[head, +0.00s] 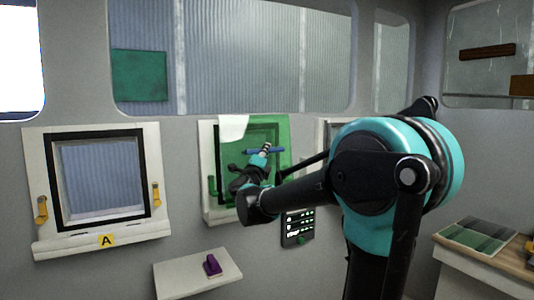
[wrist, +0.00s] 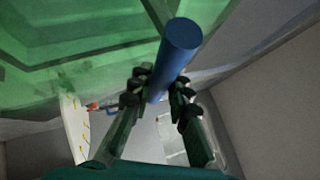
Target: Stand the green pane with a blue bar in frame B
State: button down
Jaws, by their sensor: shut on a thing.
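The green see-through pane (head: 284,132) stands roughly upright in front of the middle white frame (head: 207,138), overlapping its opening. I cannot tell whether it touches the frame. No letter shows on this frame. My gripper (head: 262,153) is shut on the pane's blue bar (head: 278,150). In the wrist view the blue bar (wrist: 176,52) sits between my gripper's fingers (wrist: 160,86), with the green pane (wrist: 70,60) behind it. My arm and the pane hide much of the frame.
Frame A (head: 152,150), with yellow latches, is at left. A further frame (head: 325,127) is mostly behind my arm. A shelf (head: 180,280) holds a purple object (head: 212,265). A dark panel with lights (head: 298,226) is below the middle frame. A bench (head: 470,262) stands at right.

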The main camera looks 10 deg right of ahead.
jog(key=w+a+f, duration=0.2)
jog(key=w+f, duration=0.1)
jog(key=w, duration=0.4)
dwell(1.8)
jog(key=shift+a+f, duration=0.15)
jog(key=shift+f, duration=0.05)
dwell(0.5)
grip_release()
dwell(0.7)
dwell(0.6)
jog(key=v, duration=0.9)
dwell(1.3)
